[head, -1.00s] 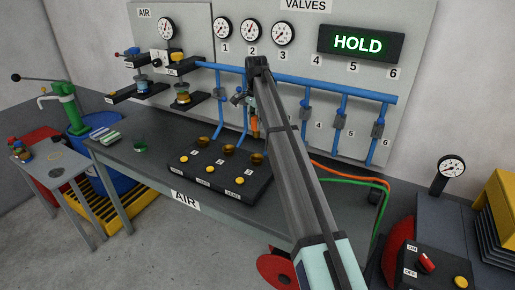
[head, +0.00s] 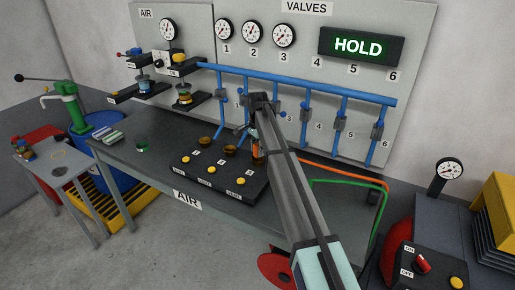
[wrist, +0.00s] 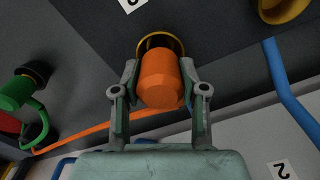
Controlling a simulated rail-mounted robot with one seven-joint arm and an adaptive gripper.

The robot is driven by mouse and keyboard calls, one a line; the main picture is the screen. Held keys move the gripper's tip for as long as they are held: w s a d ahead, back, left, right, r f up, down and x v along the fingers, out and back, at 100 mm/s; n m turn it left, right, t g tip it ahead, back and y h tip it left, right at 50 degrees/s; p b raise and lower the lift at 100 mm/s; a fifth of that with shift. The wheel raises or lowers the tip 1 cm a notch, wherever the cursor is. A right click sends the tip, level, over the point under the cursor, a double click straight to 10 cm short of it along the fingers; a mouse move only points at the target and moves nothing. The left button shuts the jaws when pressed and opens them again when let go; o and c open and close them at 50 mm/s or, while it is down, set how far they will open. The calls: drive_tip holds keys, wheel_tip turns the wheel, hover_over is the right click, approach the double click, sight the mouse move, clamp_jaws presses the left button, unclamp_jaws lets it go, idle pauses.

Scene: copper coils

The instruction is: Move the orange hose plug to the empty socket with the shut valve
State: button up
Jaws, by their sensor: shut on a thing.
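The orange hose plug (wrist: 160,82) is between the two fingers of my gripper (wrist: 160,70) in the wrist view. Its far end is at a brass-rimmed socket (wrist: 172,42) in a dark block; I cannot tell how deep it sits. In the head view my gripper (head: 258,146) is over the right end of the black socket block (head: 262,185), and my arm hides much of the plug. Two other brass sockets, left (head: 205,141) and middle (head: 231,150), look empty. Grey valves (head: 305,115) sit on the blue pipes; their settings are too small to read.
The orange hose (head: 345,178) and green hose (head: 345,183) run along the bench's right side. A blue pipe (wrist: 287,90) passes close by in the wrist view. The panel display (head: 359,46) reads HOLD.

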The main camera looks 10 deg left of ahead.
drive_tip(key=shift+f, duration=0.3)
drive_tip(key=o, duration=1.3)
drive_tip(key=shift+c, duration=0.2)
wheel_tip(320, 180, up, 13)
drive_tip(key=b, duration=0.2)
drive_tip(key=shift+f, duration=0.15)
